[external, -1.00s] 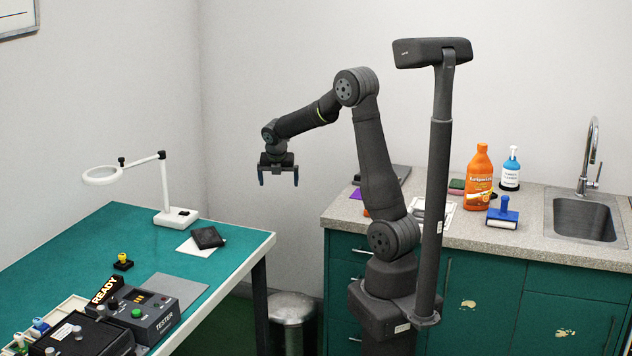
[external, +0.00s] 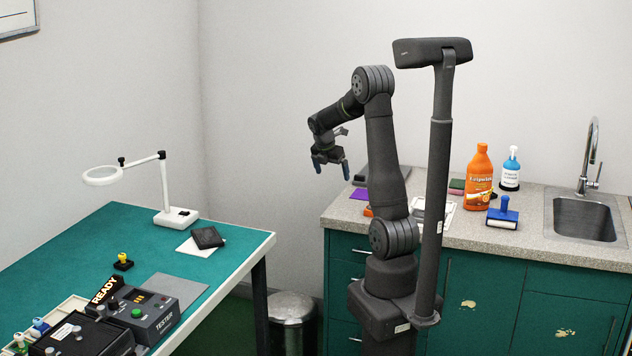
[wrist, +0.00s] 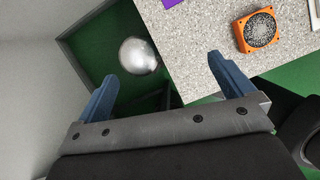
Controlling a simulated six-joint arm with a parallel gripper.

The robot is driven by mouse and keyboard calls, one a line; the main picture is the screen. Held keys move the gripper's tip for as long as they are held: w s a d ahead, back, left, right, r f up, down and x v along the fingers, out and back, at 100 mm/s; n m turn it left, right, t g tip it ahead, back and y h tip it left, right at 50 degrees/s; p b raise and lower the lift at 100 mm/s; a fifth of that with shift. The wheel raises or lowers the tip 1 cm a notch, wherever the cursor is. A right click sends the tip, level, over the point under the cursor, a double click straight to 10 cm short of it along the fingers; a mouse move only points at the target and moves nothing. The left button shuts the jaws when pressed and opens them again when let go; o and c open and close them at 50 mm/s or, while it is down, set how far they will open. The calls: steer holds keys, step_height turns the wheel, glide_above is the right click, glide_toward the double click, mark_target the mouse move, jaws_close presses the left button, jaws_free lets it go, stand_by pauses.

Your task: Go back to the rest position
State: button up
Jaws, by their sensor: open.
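My gripper (external: 332,170) is open and empty, with its fingers pointing down. It hangs in the air in front of the grey counter's left end, above floor level and clear of the green bench. In the wrist view its two blue fingers (wrist: 165,90) are spread wide with nothing between them.
The green bench (external: 130,235) holds a tester (external: 150,312) and a magnifier lamp (external: 165,190). The speckled counter (external: 455,235) carries an orange bottle (external: 480,180). An orange fan-like part (wrist: 258,30) lies on it. A metal bin (external: 292,308) stands on the floor between them.

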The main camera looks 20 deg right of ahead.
steer(key=s+d+m+g, duration=0.1)
steer(key=s+d+m, duration=0.1)
steer(key=d, duration=0.6)
steer(key=s+d+m+g, duration=0.1)
steer(key=s+d+m, duration=0.2)
steer(key=d, duration=0.5)
steer(key=shift+s+r+m+h, duration=0.15)
steer(key=shift+s+m+h, duration=0.2)
steer(key=shift+s, duration=0.35)
steer(key=w+a+n+t, duration=0.1)
steer(key=w+a+n, duration=0.2)
steer(key=a, duration=0.7)
steer(key=w+a+n+t, duration=0.1)
steer(key=w+a+n, duration=0.3)
steer(key=a, duration=0.6)
steer(key=shift+f+y, duration=0.2)
steer(key=shift+y, duration=0.25)
steer(key=shift+w, duration=0.1)
